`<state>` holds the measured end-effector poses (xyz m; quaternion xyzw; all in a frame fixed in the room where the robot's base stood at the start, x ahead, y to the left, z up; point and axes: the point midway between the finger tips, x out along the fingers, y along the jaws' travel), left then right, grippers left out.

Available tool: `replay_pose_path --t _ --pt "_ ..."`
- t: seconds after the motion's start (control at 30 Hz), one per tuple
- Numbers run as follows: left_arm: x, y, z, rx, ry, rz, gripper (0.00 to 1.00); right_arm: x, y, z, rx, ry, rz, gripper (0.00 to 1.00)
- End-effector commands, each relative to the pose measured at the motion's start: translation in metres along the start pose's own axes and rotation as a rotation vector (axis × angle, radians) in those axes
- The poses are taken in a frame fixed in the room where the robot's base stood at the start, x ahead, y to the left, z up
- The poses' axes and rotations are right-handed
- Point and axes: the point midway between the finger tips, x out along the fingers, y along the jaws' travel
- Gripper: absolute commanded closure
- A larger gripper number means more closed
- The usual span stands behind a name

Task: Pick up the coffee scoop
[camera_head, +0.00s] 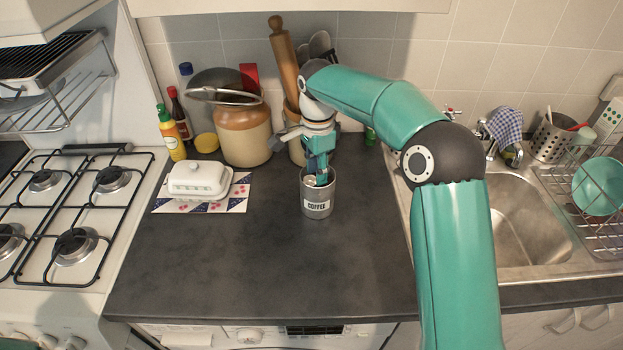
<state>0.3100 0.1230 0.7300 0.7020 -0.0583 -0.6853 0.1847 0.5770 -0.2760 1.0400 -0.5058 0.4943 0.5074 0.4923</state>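A grey metal canister labelled COFFEE (318,205) stands upright on the dark worktop (240,270), near the middle of the view. My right gripper (318,179) points down with its fingertips at the canister's open mouth. The fingertips are small and partly hidden by the rim, so I cannot tell whether they are apart or closed on something. I cannot make out the coffee scoop clearly; the inside of the canister is mostly hidden. My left gripper is not in view.
A white butter dish (199,180) sits on a patterned mat to the left. A large crock (245,135), bottles and a rolling pin (283,60) stand behind. The hob is at the left, the sink (525,225) at the right. The front worktop is clear.

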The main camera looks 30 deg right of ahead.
Motion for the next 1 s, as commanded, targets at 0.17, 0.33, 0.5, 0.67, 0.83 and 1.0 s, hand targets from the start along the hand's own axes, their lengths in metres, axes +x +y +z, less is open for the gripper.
replay_pose_path --t 0.17,0.33,0.5,0.67,0.83,1.0 --pt "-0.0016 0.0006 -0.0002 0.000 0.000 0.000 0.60 0.0164 0.0003 -0.0004 0.001 -0.001 0.000 0.67" --pt "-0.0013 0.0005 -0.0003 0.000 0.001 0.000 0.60 0.0168 0.0002 -0.0010 0.002 -0.001 -0.002 0.67" --pt "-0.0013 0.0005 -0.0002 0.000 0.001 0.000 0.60 0.0164 0.0003 -0.0012 0.003 -0.001 -0.002 0.89" --pt "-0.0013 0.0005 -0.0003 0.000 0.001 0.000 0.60 0.0162 0.0003 -0.0011 0.003 -0.001 -0.002 1.00" --pt "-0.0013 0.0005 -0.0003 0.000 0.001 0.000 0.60 0.0161 0.0002 -0.0010 0.002 -0.001 -0.003 1.00" --pt "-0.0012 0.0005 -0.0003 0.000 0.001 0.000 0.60 0.0155 0.0001 -0.0009 0.002 -0.001 -0.003 1.00"
